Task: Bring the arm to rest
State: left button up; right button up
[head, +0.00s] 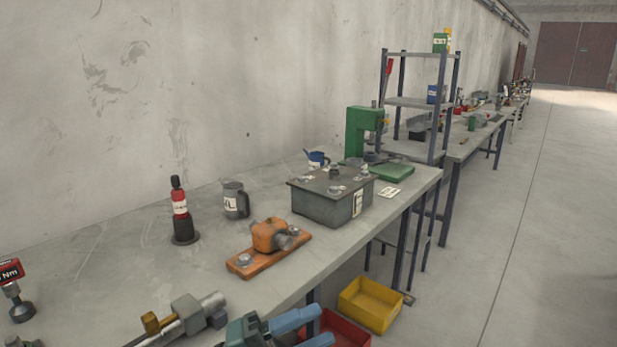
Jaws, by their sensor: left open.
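My left gripper (318,326) shows at the bottom edge of the head view, with a teal body and two blue fingers. The fingers point to the right and stand apart, with nothing seen between them. It appears in front of the workbench's front edge, above the red bin. The rest of the arm is cut off by the frame. A grey metal device (185,316) with a cylinder and a brass-coloured part lies on the bench to the left of the gripper. My right gripper is not in view.
The workbench (120,255) carries an orange tool on a board (270,240), a red-and-black bottle-shaped tool (180,210), a grey jug (235,200), a dark grey box (330,195) and a green press (362,130). Yellow (370,305) and red (340,330) bins stand below. The floor at right is clear.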

pick_arm(q)
jog(key=s+a+f+n+t+y, duration=0.1)
jog(key=a+f+n+t+y, duration=0.5)
jog(key=n, duration=0.5)
jog(key=s+a+f+n+t+y, duration=0.1)
jog(key=a+f+n+t+y, duration=0.3)
jog(key=f+n+y, duration=0.65)
jog(key=s+a+f+n+g+y, duration=0.1)
jog(key=s+a+f+n+g, duration=0.3)
jog(key=s+f+n, duration=0.3)
jog(key=s+f+g+p, duration=0.1)
jog(key=s+f, duration=0.1)
jog(key=s, duration=0.1)
jog(key=shift+s+a+f, duration=0.2)
jog(key=shift+s+f, duration=0.1)
jog(key=shift+s, duration=0.05)
